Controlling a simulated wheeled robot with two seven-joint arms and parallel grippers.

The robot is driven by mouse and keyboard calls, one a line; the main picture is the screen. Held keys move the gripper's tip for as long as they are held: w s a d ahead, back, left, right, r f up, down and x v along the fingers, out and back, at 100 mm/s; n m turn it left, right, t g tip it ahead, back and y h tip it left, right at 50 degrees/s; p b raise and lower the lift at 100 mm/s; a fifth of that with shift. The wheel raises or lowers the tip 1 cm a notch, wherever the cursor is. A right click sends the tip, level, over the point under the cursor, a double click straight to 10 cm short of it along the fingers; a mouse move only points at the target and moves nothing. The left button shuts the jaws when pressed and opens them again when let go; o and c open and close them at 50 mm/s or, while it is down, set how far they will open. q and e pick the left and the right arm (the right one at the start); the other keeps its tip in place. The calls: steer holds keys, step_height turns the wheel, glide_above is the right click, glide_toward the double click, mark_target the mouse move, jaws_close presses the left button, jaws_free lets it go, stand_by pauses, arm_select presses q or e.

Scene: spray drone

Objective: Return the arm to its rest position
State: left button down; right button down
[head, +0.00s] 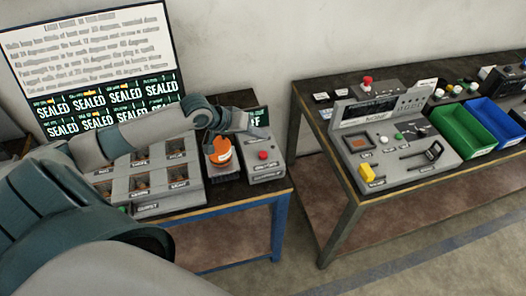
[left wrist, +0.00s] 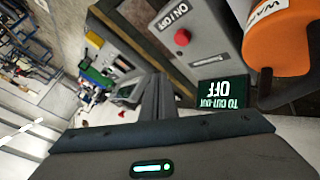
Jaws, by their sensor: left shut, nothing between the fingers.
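My left arm reaches in from the left in the head view, over the blue-framed table. My left gripper (head: 262,133) is at the back of the table, just above the box with the red button, and looks empty. In the left wrist view its dark fingers (left wrist: 157,98) are closed together with nothing between them. The fingertips point toward the second bench, and I cannot tell the exact gap to the box. My right gripper is in neither view.
An orange container (head: 221,153) and a control box (head: 264,168) with a red button and an OFF screen stand close below the gripper. A compartment tray (head: 150,208) and a SEALED display (head: 85,60) are left. A bench (head: 345,190) with bins stands right, past a gap.

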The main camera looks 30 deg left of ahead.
arm_select(q)
steer(key=shift+f, duration=0.1)
stand_by(0.3)
steer(key=s+d+f+m+g+y, duration=0.1)
steer(key=s+d+f+m, duration=0.1)
steer(key=s+d+f, duration=0.5)
steer(key=s+d+f+m+g, duration=0.1)
steer(key=s+d+f+m, duration=0.1)
steer(key=s+d+f, duration=0.35)
steer(key=s+d+m+g+y, duration=0.1)
steer(key=s+d+g+y, duration=0.15)
steer(key=s, duration=1.65)
step_height(320, 180, down, 36)
steer(key=s+g+b, duration=0.1)
steer(key=s+b, duration=0.1)
steer(key=b, duration=0.6)
steer(key=s+a+f+b, duration=0.2)
steer(key=s+f, duration=0.6)
steer(key=f, duration=0.4)
steer(key=s+a+f+g+b, duration=0.1)
steer(key=s+f+b, duration=0.3)
steer(key=s+f, duration=0.5)
step_height(320, 180, down, 3)
steer(key=shift+s+a+r+m+y+b, duration=0.1)
steer(key=shift+s+a+m+y+b, duration=0.1)
steer(key=shift+a+m+y+b, duration=0.2)
